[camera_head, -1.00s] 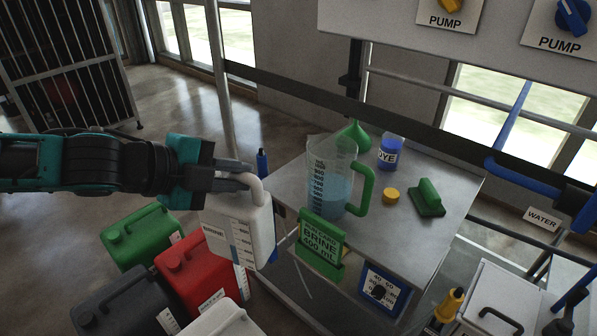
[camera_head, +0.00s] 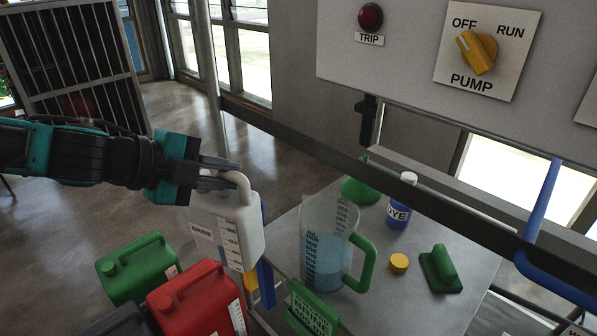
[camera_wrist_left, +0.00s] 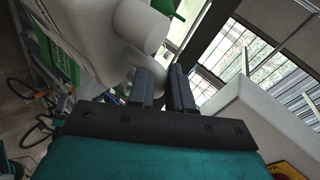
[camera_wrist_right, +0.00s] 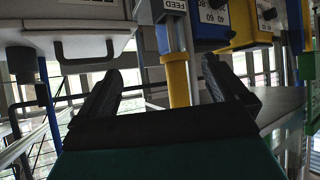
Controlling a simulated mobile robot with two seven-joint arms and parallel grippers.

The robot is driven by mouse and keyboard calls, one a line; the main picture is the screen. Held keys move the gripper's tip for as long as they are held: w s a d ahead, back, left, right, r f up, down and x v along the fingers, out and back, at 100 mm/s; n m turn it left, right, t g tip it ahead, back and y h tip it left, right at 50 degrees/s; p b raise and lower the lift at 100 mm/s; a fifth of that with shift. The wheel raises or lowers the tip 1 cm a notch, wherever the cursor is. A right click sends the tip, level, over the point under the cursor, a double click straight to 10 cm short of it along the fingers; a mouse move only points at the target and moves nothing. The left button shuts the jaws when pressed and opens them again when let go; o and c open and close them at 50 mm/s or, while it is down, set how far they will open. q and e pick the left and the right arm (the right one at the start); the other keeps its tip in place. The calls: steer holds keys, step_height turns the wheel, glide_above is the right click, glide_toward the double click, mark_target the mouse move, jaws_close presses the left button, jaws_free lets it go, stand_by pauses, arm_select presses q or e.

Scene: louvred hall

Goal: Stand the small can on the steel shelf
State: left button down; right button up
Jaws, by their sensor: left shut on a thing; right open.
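My left gripper (camera_head: 222,174) is shut on the handle of a small white can (camera_head: 226,232) with a printed scale. The can hangs roughly upright in the air, to the left of the grey steel shelf (camera_head: 405,310) and apart from the jug on it. In the left wrist view the white can (camera_wrist_left: 85,35) fills the upper left, beside the fingers (camera_wrist_left: 165,88). My right gripper (camera_wrist_right: 170,92) is open and empty in its wrist view, and is not in the head view.
On the shelf stand a measuring jug (camera_head: 325,262) of bluish liquid, a DYE bottle (camera_head: 401,203), a yellow cap (camera_head: 399,263), a green block (camera_head: 440,268) and a green BRINE sign (camera_head: 312,309). Green (camera_head: 138,270) and red (camera_head: 195,303) cans stand below. A dark rail (camera_head: 330,165) crosses behind.

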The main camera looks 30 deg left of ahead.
arm_select(q)
steer(key=w, duration=0.1)
steer(key=w+d+p, duration=0.1)
steer(key=shift+w+d+r, duration=0.1)
steer(key=shift+w+d, duration=0.15)
steer(key=shift+w, duration=0.15)
steer(key=shift+w+d+f+b, duration=0.15)
steer(key=shift+w+f+b, duration=0.05)
steer(key=shift+w+b, duration=0.15)
steer(key=w+d+f, duration=0.3)
steer(key=w+d, duration=0.1)
steer(key=w, duration=0.6)
steer(key=shift+d, duration=0.4)
steer(key=shift+f, duration=0.2)
steer(key=c, duration=1)
jaws_free()
steer(key=shift+s+f, duration=0.1)
